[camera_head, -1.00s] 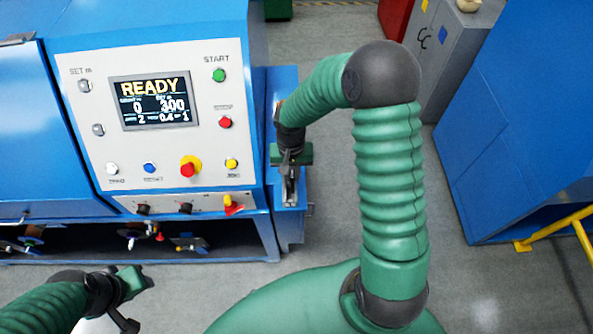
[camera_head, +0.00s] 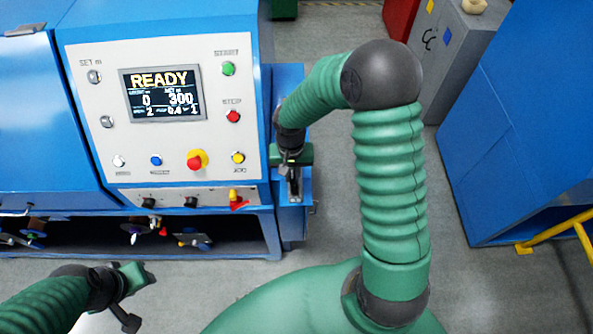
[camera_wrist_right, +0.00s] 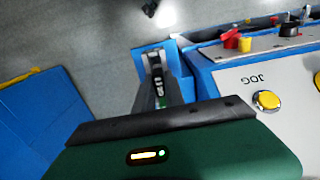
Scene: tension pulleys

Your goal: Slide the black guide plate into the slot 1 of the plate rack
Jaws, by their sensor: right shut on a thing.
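My right gripper (camera_head: 291,165) is shut over the narrow blue ledge at the right side of the machine. It is shut on a thin dark piece, taken to be the black guide plate, seen nearly edge-on and mostly hidden by the gripper. In the right wrist view, the green gripper body (camera_wrist_right: 180,150) fills the bottom. Beyond it, a narrow grey and black fixture (camera_wrist_right: 155,70), perhaps the plate rack, stands on the blue ledge. I cannot make out slot 1 or whether the plate touches it. My left gripper (camera_head: 130,285) is at the lower left; its jaws are unclear.
The blue machine's control panel (camera_head: 220,120), with buttons and a READY display (camera_head: 163,93), is close left of my right gripper. A dark lower shelf (camera_head: 120,233) holds several parts. A blue cabinet (camera_head: 530,130) and yellow rail (camera_head: 560,230) stand at the right. Grey floor lies between.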

